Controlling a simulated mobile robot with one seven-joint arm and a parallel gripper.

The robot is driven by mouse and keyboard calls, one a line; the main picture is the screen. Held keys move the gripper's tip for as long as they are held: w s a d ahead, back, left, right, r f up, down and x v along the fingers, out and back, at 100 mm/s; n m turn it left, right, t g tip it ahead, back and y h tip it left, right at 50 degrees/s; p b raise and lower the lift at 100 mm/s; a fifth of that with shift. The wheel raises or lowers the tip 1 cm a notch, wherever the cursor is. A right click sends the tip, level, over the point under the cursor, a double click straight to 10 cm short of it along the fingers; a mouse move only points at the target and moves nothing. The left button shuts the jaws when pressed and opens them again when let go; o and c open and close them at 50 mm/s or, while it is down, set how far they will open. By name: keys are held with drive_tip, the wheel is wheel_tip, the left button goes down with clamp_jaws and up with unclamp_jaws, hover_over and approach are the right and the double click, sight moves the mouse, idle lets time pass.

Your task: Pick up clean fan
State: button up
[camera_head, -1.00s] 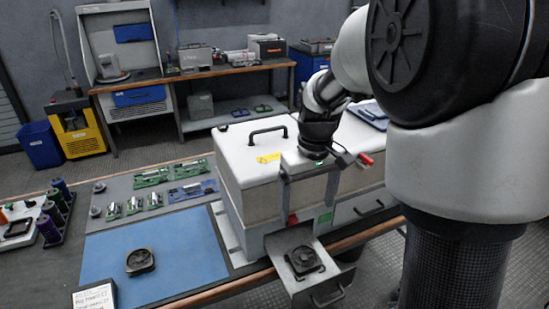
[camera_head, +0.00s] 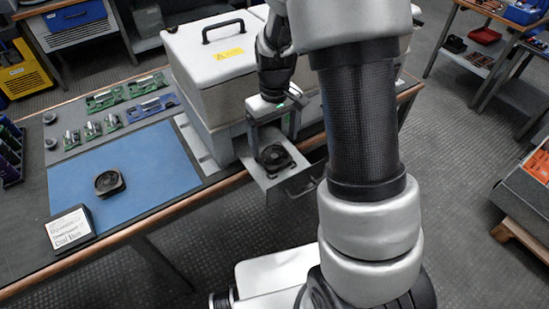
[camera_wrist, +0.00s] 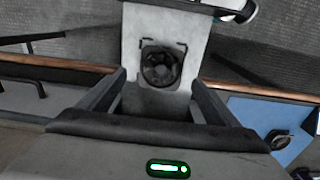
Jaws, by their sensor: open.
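One dark square fan (camera_head: 274,157) lies in the open pale drawer (camera_head: 306,180) of the white-topped machine (camera_head: 215,55). In the wrist view the fan (camera_wrist: 160,67) lies flat in the drawer, between and beyond my fingers. A second dark fan (camera_head: 109,183) lies on the blue mat (camera_head: 150,160), and shows at the right of the wrist view (camera_wrist: 279,139). The pictures do not label which fan is clean. My gripper (camera_head: 271,143) is open and empty, pointing down close over the drawer fan; the exact gap is unclear.
The machine body stands directly behind my gripper. Green and blue circuit boards (camera_head: 105,98) lie behind the mat. Open floor lies in front of the drawer.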

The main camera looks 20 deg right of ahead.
sight(275, 155)
wheel_tip(275, 155, down, 5)
drive_tip(key=shift+s+f+b, duration=0.1)
drive_tip(key=shift+b, duration=0.55)
drive_tip(key=c, duration=1.3)
drive_tip(key=shift+o, duration=0.2)
wheel_tip(275, 155, up, 10)
drive_tip(key=p, duration=0.2)
